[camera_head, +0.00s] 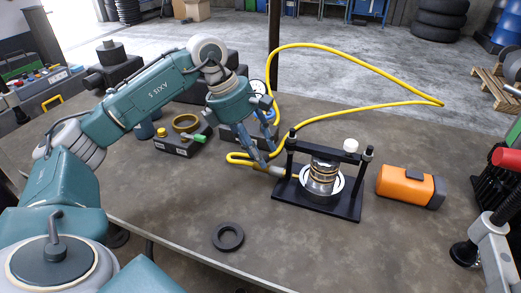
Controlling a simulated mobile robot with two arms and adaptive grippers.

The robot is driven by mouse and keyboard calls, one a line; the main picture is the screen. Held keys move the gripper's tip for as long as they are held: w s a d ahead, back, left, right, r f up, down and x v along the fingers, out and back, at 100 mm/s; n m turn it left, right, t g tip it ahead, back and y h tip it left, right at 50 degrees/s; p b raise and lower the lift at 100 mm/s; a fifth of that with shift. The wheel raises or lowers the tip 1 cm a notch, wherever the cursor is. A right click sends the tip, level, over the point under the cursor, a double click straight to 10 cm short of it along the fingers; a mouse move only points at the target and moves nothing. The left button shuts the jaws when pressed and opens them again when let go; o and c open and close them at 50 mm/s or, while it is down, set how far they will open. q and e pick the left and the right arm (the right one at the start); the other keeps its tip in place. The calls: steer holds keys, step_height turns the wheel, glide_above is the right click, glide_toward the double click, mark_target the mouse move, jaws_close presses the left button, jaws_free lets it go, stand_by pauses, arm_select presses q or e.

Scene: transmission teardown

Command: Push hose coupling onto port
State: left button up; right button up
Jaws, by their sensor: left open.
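The yellow hose (340,62) loops over the bench from behind my left arm, and its near end runs to a small metallic coupling (277,171). The coupling lies at the left side of a black press-like fixture (318,205), which holds a ringed metal cylinder (322,177). The port cannot be made out clearly, nor whether the coupling is seated on it. My left gripper (267,158) points down with its blue fingers apart, just above and left of the coupling. My right gripper is not in view.
An orange device (405,187) lies right of the fixture, and a black ring (228,237) lies near the front edge.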

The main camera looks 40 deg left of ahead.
mark_target(272, 167)
arm_select(q)
steer(key=shift+w+d+f, duration=0.1)
steer(key=shift+f, duration=0.25)
jaws_close()
steer(key=shift+w+d, duration=0.15)
steer(key=shift+d, duration=0.55)
steer(key=shift+w+d, duration=0.15)
steer(key=shift+d, duration=0.55)
steer(key=shift+c, duration=0.5)
jaws_free()
steer(key=shift+o, duration=0.5)
steer(key=shift+d, duration=0.15)
